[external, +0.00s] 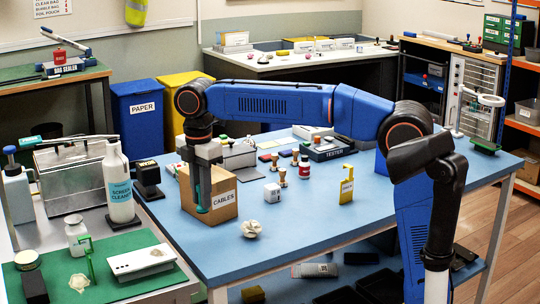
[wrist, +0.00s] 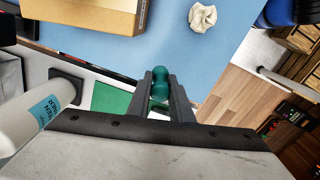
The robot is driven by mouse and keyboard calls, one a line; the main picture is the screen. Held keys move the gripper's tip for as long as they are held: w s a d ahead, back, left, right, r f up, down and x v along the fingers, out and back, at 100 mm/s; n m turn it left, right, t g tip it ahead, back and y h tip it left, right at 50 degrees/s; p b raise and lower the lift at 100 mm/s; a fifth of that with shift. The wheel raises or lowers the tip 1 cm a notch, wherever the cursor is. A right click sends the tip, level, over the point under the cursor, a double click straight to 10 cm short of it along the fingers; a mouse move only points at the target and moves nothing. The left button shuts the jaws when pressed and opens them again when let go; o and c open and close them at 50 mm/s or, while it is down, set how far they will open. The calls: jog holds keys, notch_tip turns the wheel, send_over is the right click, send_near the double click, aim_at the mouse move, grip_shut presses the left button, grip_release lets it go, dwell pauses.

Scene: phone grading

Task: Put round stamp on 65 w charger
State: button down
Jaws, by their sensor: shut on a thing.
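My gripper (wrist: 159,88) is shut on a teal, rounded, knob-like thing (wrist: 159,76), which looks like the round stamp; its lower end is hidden. In the external view my gripper (external: 203,205) points down just in front of the left side of the cardboard box, near the blue table's front left edge. A small white cube (external: 272,192) with a dark marking stands on the table to the right of the box; it may be the 65 W charger, but the marking is too small to read. It does not show in the wrist view.
The CABLES box (external: 225,201) stands close behind my gripper. A crumpled white ball (external: 251,229) lies near the front edge. The front right table is clear.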

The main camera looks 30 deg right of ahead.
jog(key=r, duration=1.1)
jog(key=shift+w+d, duration=0.2)
jog(key=shift+d, duration=0.1)
jog(key=w+d+m, duration=0.6)
jog(key=w+d, duration=0.2)
jog(key=d, duration=0.5)
jog(key=m, duration=0.6)
send_over(271, 185)
notch_tip(271, 185, down, 10)
jog(key=shift+f, duration=0.15)
jog(key=shift+w+f, duration=0.1)
jog(key=shift+f, duration=2.3)
jog(key=c, duration=1.6)
grip_release()
jog(key=shift+f, duration=0.1)
